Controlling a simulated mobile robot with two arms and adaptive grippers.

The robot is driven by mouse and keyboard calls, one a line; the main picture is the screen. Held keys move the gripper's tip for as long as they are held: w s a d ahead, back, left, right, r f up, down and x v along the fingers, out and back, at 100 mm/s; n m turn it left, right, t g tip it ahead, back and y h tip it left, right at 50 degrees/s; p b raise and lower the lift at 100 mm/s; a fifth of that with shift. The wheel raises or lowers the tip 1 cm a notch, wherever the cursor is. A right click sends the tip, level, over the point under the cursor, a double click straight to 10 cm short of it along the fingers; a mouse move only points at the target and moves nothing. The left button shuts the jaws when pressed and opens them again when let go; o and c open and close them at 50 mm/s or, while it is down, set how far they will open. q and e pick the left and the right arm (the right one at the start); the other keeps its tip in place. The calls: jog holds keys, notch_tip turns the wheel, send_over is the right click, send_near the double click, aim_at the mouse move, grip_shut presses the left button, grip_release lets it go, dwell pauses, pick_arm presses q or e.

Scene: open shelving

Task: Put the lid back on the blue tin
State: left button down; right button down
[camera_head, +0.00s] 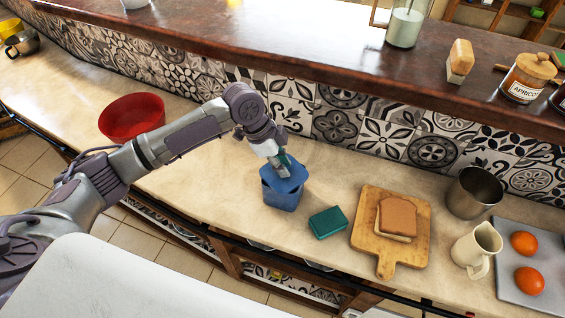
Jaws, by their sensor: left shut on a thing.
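The blue tin (281,200) stands upright on the counter in the middle of the view. Its blue lid (284,181) is at the tin's top, slightly turned against it, with its edge reaching past the rim on the right. I cannot tell whether it touches the rim all round. My left gripper (281,168) comes down from above and is shut on the lid. The fingers hide part of the lid's upper side. My right gripper is not in view.
A dark teal box (328,222) lies just right of the tin. Further right are a wooden board (386,262) with bread, a metal cup (472,193) and a cream jug (476,249). A red bowl (131,117) stands left, behind my arm. A raised ledge (300,62) runs along the back.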

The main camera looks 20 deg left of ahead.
pick_arm(q)
jog(key=shift+f+p, duration=0.15)
jog(key=shift+p, duration=0.15)
dwell(0.5)
jog(key=shift+p, duration=0.4)
dwell(0.5)
jog(key=shift+c, duration=2.2)
grip_release()
jog(key=shift+r+p, duration=3.55)
jog(key=shift+p, duration=0.1)
jog(key=shift+c, duration=0.3)
